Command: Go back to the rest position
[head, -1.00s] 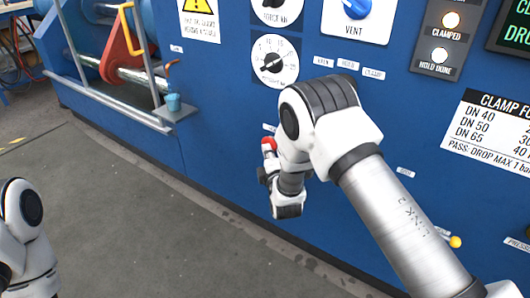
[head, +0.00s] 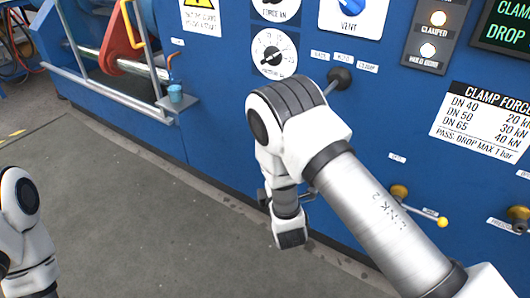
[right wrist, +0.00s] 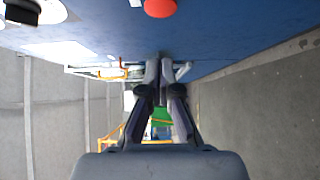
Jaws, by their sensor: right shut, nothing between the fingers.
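My right gripper (right wrist: 160,62) is shut with nothing between its fingers in the right wrist view. In the head view my white and grey right arm (head: 350,195) is bent in front of the blue panel, and its gripper is mostly hidden behind the arm. My left arm (head: 22,215) shows only in part at the left edge of the head view; its gripper is out of view.
The blue panel (head: 225,125) carries a pressure dial (head: 273,53), a blue vent knob (head: 350,4), a black knob (head: 340,76) and a yellow-handled valve (head: 441,222). A red button (right wrist: 160,7) shows in the right wrist view. Open grey floor (head: 120,220) lies at the lower left.

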